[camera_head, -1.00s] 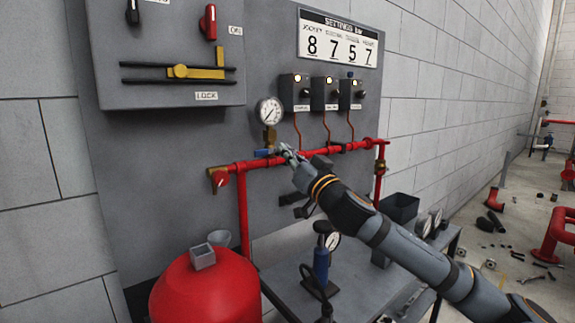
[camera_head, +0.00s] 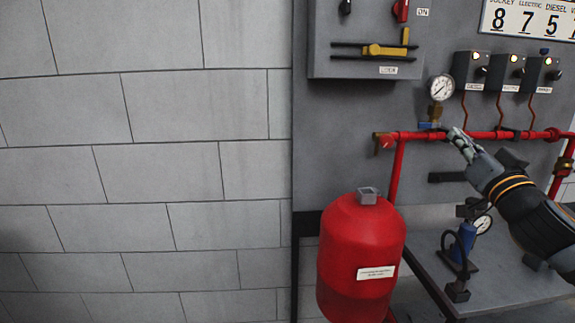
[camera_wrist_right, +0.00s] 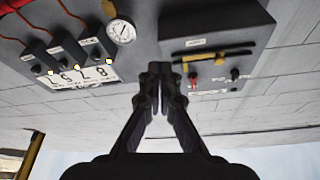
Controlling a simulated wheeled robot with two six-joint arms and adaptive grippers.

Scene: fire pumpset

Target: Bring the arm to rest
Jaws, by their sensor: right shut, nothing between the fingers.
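My right gripper (camera_head: 459,140) is shut and empty. In the head view it is just in front of the red horizontal pipe (camera_head: 480,135), a little below and right of the pressure gauge (camera_head: 441,87); I cannot tell whether it touches the pipe. In the right wrist view its two fingers (camera_wrist_right: 160,75) are close together, between the gauge (camera_wrist_right: 121,31) and the grey lock panel (camera_wrist_right: 215,38). My right arm comes in from the right edge. My left gripper is not in view.
A red tank (camera_head: 361,245) stands below the pipe's left end. A grey bench (camera_head: 500,285) carries a blue hand pump (camera_head: 465,243) with a gauge, under my arm. Switch boxes (camera_head: 505,72) and a number board (camera_head: 530,18) are mounted above. The block wall (camera_head: 150,150) at left is bare.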

